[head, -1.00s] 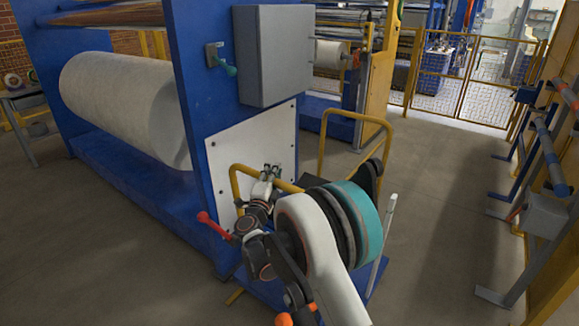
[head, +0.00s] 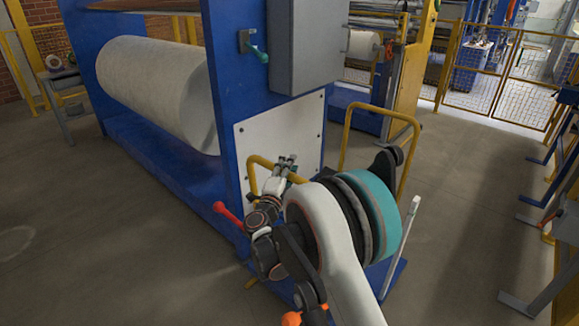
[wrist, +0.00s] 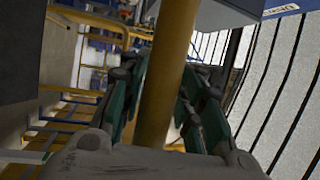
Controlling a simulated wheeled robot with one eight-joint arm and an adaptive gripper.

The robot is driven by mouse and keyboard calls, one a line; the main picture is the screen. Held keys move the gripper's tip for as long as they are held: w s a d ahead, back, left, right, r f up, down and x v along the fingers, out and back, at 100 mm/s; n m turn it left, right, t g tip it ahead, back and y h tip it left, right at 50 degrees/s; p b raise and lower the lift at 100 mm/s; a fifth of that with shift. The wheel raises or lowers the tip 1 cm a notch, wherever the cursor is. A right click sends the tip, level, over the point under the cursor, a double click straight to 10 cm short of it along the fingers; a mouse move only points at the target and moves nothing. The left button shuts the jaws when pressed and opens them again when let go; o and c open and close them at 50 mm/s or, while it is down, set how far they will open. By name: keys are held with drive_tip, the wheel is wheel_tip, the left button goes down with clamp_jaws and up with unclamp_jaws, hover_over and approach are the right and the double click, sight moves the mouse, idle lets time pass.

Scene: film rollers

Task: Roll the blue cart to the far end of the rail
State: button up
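The blue cart has a low blue deck (head: 394,277), and its yellow handles rise at both ends. The far handle (head: 414,150) stands clear behind my arm. My gripper (head: 287,166) is at the near yellow handle (head: 255,161). In the wrist view the yellow handle bar (wrist: 166,75) runs between the two fingers of my gripper (wrist: 167,92). The fingers come in close on both sides and look shut on it. My arm hides much of the deck. I cannot make out the rail.
A blue machine frame (head: 226,75) with a large white roll (head: 155,80) stands close on the left. A grey box (head: 307,45) juts from its side. Blue and yellow stands line the right. Open floor (head: 460,180) lies between, with a yellow fence (head: 490,75) behind.

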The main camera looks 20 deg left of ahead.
drive_tip(key=s+f, duration=0.2)
drive_tip(key=s, duration=0.9)
drive_tip(key=shift+s+d+f, duration=0.2)
drive_tip(key=shift+d, duration=0.2)
